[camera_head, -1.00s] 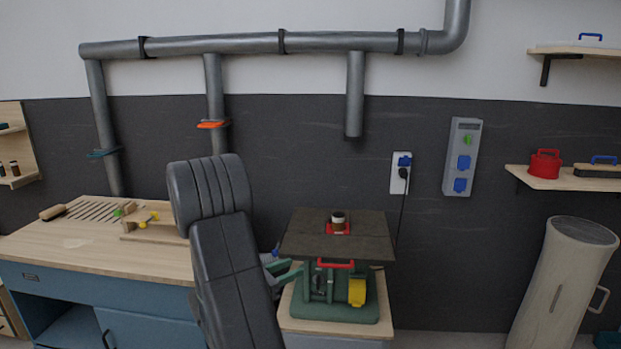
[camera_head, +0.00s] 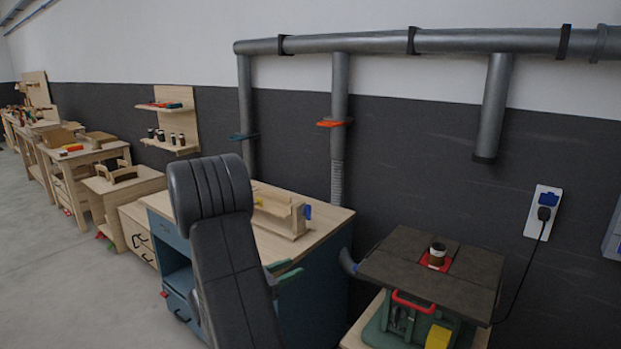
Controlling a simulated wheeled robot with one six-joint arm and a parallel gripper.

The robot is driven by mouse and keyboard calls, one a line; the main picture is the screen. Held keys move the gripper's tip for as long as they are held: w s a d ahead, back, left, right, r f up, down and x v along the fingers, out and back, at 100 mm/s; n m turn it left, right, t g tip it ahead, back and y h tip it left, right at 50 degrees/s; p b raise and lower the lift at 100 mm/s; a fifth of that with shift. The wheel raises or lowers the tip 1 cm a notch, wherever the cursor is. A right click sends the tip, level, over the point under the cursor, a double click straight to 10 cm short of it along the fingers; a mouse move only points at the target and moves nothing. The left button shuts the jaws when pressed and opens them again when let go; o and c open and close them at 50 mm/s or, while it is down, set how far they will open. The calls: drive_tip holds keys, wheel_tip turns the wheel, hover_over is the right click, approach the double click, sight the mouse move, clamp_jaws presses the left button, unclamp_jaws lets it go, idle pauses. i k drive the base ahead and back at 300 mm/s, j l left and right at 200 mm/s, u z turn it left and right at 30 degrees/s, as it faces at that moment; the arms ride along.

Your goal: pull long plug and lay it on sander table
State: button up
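A black plug (camera_head: 544,213) with a long dark cable sits in the white wall socket plate (camera_head: 534,228) at the right, under a blue cover. The cable hangs down behind the sander.
A blue workbench (camera_head: 325,228) with a wooden fixture stands behind and left of the sander. Grey pipes (camera_head: 340,90) run along the wall. More wooden benches (camera_head: 85,153) line the wall at the far left. The floor (camera_head: 50,280) at left is clear.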

sight(543, 212)
drive_tip(key=i+l+u, duration=0.1)
drive_tip(key=l+u, duration=0.2)
drive_tip(key=l, duration=1.3)
drive_tip(key=l+u, duration=0.25)
drive_tip(key=l, duration=2.3)
drive_tip(key=k+l, duration=0.1)
drive_tip(key=l, duration=0.85)
